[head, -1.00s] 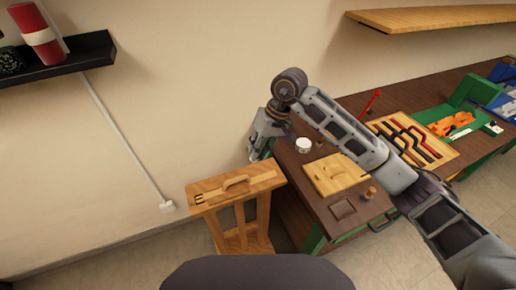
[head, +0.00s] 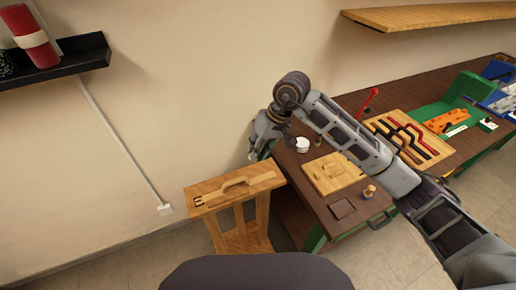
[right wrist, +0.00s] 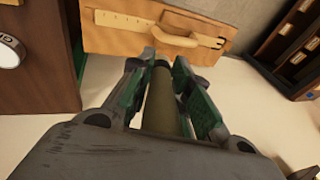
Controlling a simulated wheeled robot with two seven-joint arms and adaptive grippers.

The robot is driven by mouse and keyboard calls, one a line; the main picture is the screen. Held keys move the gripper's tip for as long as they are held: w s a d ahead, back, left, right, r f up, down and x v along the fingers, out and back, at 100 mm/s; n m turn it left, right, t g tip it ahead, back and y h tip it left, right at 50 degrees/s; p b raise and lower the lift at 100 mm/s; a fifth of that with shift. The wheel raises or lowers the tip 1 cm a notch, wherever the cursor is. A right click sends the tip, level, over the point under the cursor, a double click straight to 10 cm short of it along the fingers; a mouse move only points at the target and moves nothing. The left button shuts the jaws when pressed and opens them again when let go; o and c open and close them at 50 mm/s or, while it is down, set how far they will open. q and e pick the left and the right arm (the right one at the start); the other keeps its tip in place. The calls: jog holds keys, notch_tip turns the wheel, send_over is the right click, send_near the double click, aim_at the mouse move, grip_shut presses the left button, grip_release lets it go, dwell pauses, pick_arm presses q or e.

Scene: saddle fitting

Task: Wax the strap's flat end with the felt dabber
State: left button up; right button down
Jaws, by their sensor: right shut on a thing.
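The tan strap (head: 240,187) lies along the top of a wooden stand (head: 232,217), with a raised loop in its middle. My right gripper (head: 259,146) is above and behind the stand's right end. In the right wrist view its green-padded fingers (right wrist: 162,66) are shut on an olive cylinder (right wrist: 160,105), seemingly the felt dabber. Its far tip is dark, and apart from the strap in the picture. My left gripper is not in view.
A dark workbench (head: 290,170) stands right of the stand. It bears a white tin (head: 302,145), a wooden board (head: 335,175), a dark square pad (head: 342,209), a small bottle (head: 369,191) and a tool tray (head: 410,140). A wall is behind.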

jog(key=shift+f, duration=0.15)
jog(key=shift+f+b, duration=0.35)
jog(key=shift+f, duration=2)
jog(key=shift+d, duration=0.1)
